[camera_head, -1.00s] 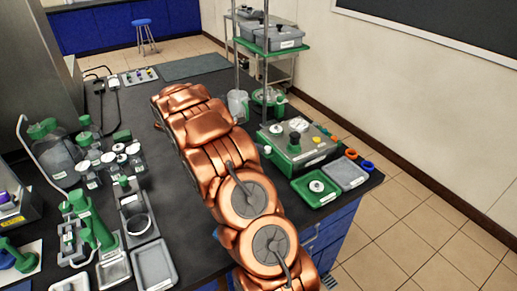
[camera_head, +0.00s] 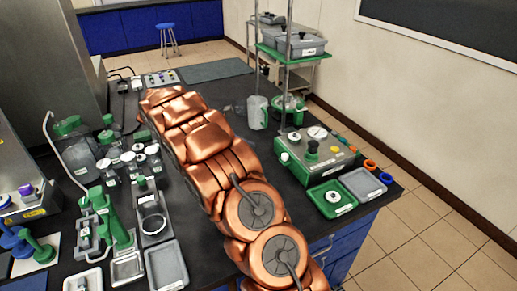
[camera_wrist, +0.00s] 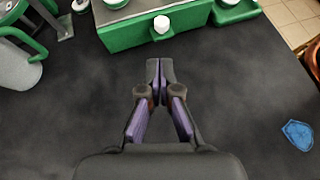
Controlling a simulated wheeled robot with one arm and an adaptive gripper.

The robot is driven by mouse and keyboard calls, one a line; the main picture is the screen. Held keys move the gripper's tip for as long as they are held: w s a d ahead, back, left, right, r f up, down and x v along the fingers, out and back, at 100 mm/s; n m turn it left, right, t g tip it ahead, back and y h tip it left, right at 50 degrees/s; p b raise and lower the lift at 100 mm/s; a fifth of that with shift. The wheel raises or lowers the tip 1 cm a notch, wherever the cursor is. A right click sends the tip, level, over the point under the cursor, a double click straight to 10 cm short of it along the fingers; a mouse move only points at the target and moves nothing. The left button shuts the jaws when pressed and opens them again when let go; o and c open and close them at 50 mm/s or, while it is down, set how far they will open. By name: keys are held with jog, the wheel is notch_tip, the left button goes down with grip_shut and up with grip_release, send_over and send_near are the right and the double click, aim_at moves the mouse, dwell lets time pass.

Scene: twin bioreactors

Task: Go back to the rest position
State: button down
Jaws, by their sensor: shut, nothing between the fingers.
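My gripper (camera_wrist: 160,75) shows in the wrist view with its fingertips together, shut and empty. It hangs above the dark bench top (camera_wrist: 70,125), in front of a green-based device (camera_wrist: 185,22). In the head view my copper-coloured arm stretches across the bench from the bottom right to the upper left. The gripper itself does not show in the head view.
Bottles (camera_head: 131,165) and green-and-grey labware crowd the bench left of my arm. A green device (camera_head: 318,155), a green tray (camera_head: 331,198), a grey tray (camera_head: 363,183) and a jug (camera_head: 257,112) stand to the right. A blue shield-shaped mark (camera_wrist: 298,134) lies at the wrist view's right.

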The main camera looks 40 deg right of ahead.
jog(key=shift+w+a+r, duration=0.3)
jog(key=shift+a, duration=0.15)
jog(key=s+a+r+m+t+y, duration=0.1)
jog(key=s+a+r+m+y, duration=0.15)
jog(key=s+a, duration=0.5)
jog(key=s+a+r+m+t+y, duration=0.1)
jog(key=s+a+r+m+y, duration=0.3)
jog(key=s, duration=0.6)
jog(key=s+a+f+m+t+y, duration=0.2)
jog(key=s+a+m, duration=0.3)
jog(key=s+a, duration=1.1)
jog(key=shift+s+f+t+y, duration=0.4)
jog(key=shift+s+f+y, duration=0.25)
jog(key=shift+s+y, duration=0.15)
